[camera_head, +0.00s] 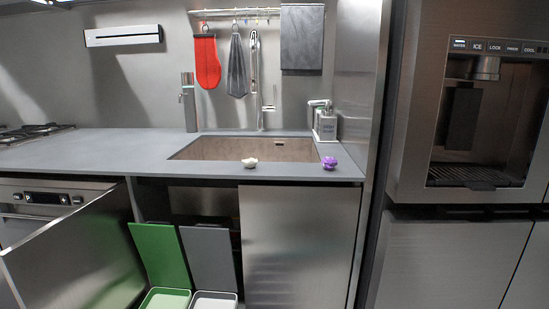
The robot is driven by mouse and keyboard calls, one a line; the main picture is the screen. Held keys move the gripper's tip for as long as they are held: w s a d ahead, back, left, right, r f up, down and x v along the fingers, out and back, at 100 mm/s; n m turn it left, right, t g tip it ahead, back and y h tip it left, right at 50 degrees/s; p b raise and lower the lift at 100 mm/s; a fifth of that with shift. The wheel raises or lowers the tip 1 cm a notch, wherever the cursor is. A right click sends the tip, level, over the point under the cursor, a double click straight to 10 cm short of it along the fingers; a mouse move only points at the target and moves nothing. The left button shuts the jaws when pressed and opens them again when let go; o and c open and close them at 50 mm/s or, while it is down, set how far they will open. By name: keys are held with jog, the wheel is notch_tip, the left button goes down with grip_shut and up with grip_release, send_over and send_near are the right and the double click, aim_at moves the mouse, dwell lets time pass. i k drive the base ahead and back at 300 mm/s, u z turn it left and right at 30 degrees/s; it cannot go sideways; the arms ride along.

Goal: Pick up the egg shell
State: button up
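A small off-white piece that looks like the egg shell (250,162) lies on the front edge of the grey counter, just before the sink. It is too small to make out its exact shape. My gripper is not in view.
A purple object (329,163) sits right of it on the counter edge. The sink (215,150) lies behind both. Below, a cabinet door (78,255) stands open at left, with a green bin (160,255) and a grey bin (209,260), lids raised. A soap dispenser (327,125) stands back right.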

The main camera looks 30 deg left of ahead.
aim_at(250, 162)
jog(key=u, duration=0.15)
jog(key=i, duration=0.7)
jog(key=u, duration=1.1)
jog(key=i, duration=0.7)
jog(key=u, duration=0.75)
